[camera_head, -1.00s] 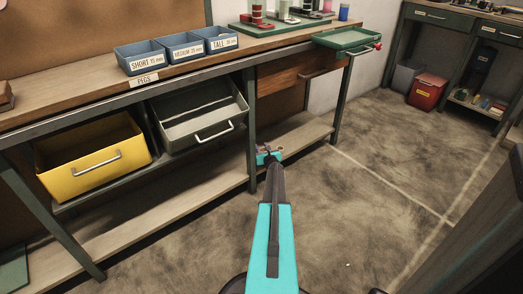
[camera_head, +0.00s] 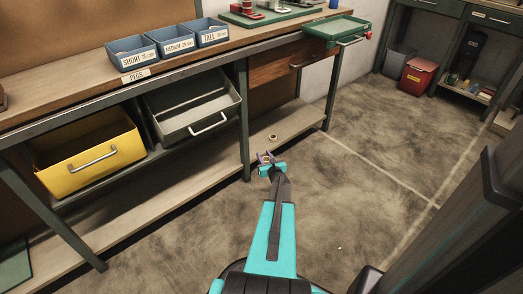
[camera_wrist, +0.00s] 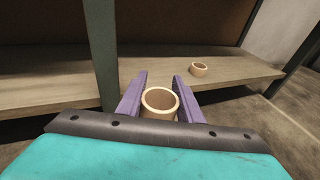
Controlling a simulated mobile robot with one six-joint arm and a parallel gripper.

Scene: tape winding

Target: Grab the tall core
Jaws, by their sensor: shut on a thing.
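My gripper (camera_head: 265,158) is in front of the lower shelf at the near side of the bench. In the wrist view its purple fingers (camera_wrist: 160,92) are shut on a tan, hollow core (camera_wrist: 160,112), one finger on each side. The core stands upright between them with its open top showing. Its lower part is hidden by the gripper body, so its full height is hard to tell. A second, low tan core (camera_wrist: 199,69) sits on the shelf beyond, apart from the gripper; it also shows in the head view (camera_head: 273,137).
The wooden shelf (camera_head: 215,172) runs beneath the bench, with a dark leg (camera_head: 244,125) left of my gripper. Yellow (camera_head: 88,158) and grey (camera_head: 205,115) drawers hang above. Blue peg bins (camera_head: 172,42) stand on top. Open floor (camera_head: 345,200) lies to the right.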

